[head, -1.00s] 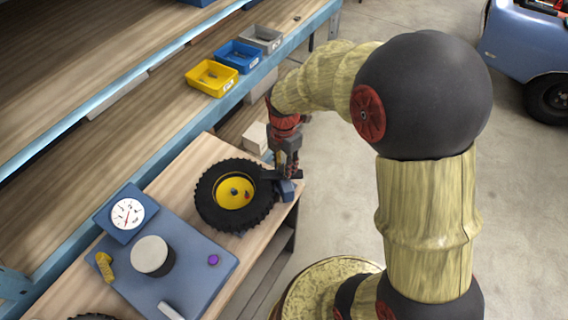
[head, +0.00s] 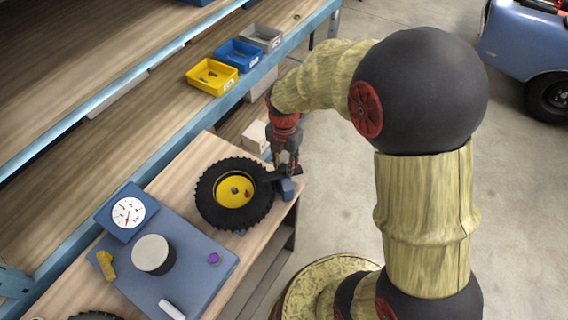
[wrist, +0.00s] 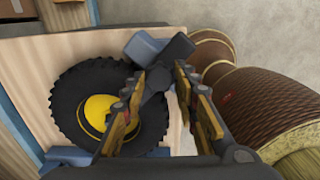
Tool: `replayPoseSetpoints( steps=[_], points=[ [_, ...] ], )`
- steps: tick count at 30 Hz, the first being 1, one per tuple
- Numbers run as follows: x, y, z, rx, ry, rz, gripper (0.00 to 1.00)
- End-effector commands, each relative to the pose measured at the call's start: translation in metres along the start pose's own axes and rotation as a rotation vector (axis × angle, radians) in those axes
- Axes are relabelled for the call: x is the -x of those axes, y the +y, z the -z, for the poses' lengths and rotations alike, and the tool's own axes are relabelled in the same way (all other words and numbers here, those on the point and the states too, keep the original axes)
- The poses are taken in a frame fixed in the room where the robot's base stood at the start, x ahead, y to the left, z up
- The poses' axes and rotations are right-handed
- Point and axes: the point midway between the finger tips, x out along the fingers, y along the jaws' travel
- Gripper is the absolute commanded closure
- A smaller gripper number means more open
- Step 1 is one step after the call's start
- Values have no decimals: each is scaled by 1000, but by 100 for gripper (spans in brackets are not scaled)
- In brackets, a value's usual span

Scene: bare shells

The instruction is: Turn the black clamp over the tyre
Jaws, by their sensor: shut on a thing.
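The black clamp (head: 271,176) is a dark bar on a blue block (head: 287,189) at the right end of the wooden bench. The tyre (head: 207,205), with black tread and a yellow hub (head: 235,191), lies flat to its left. My gripper (head: 286,166) is shut on the clamp from above. In the wrist view, my gripper (wrist: 161,78) has a finger on each side of the clamp (wrist: 178,47), whose inner end reaches the edge of the tyre (wrist: 68,85). Whether it touches the tread is hidden by the fingers.
A blue plate (head: 195,272) with a dial gauge (head: 129,212) and a grey-topped cylinder (head: 151,254) lies left of the tyre. Yellow (head: 212,77), blue (head: 239,55) and grey (head: 262,38) bins stand on the shelf behind. Open floor lies to the right.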

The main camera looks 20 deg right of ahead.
Motion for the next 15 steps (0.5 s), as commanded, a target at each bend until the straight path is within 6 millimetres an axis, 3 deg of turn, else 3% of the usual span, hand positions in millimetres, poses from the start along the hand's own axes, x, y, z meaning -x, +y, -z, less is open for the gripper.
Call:
replayPoseSetpoints(
  steps=[10, 15],
  points=[
    [0, 0, 0, 0, -1, 0, 53],
    [0, 0, 0, 0, 0, 0, 53]
  ],
)
